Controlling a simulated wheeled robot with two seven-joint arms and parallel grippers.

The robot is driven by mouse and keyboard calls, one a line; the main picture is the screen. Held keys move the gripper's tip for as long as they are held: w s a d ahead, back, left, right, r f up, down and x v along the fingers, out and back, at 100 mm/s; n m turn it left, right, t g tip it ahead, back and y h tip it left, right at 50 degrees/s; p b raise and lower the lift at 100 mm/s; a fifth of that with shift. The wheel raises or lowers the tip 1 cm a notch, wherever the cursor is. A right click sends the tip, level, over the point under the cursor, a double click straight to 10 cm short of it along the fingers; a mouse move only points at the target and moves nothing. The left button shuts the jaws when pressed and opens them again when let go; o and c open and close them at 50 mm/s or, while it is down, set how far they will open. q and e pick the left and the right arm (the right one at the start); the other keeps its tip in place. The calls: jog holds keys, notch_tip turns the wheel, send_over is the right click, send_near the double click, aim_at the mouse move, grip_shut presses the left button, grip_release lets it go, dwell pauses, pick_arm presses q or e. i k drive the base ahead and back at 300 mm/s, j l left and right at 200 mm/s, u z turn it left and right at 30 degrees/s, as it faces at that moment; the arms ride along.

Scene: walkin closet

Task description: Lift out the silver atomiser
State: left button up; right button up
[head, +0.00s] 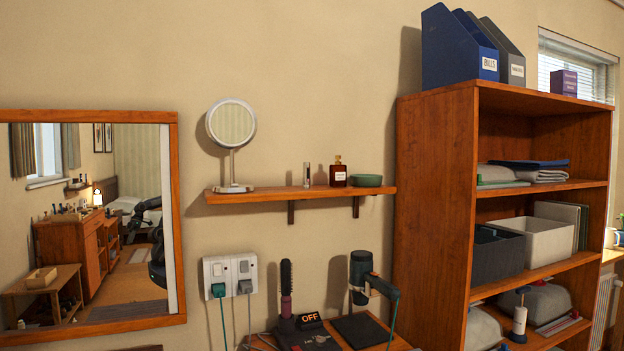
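A small slim upright cylinder (307,175), pale and greyish with a lighter part, stands on the wooden wall shelf (270,195). It may be the silver atomiser, but it is too small to tell. A green bowl (366,180) sits further right, and a round mirror on a stand (231,125) is at the shelf's left end. Neither of my grippers is in view.
A tall wooden shelf unit (437,190) with boxes and folded cloth rises at the right. Below the wall shelf are sockets with cables (231,275), a brush (286,290) and a hair dryer (361,275). A framed mirror (173,225) hangs at left.

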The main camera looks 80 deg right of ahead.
aim_at(306, 165)
jog(key=z, duration=2.8)
jog(key=i+l, duration=0.35)
jog(key=i+l+u, duration=0.15)
jog(key=i+l, duration=0.2)
jog(key=l, duration=0.15)
jog(key=i+l, duration=0.3)
jog(key=l, duration=0.15)
jog(key=u, duration=0.05)
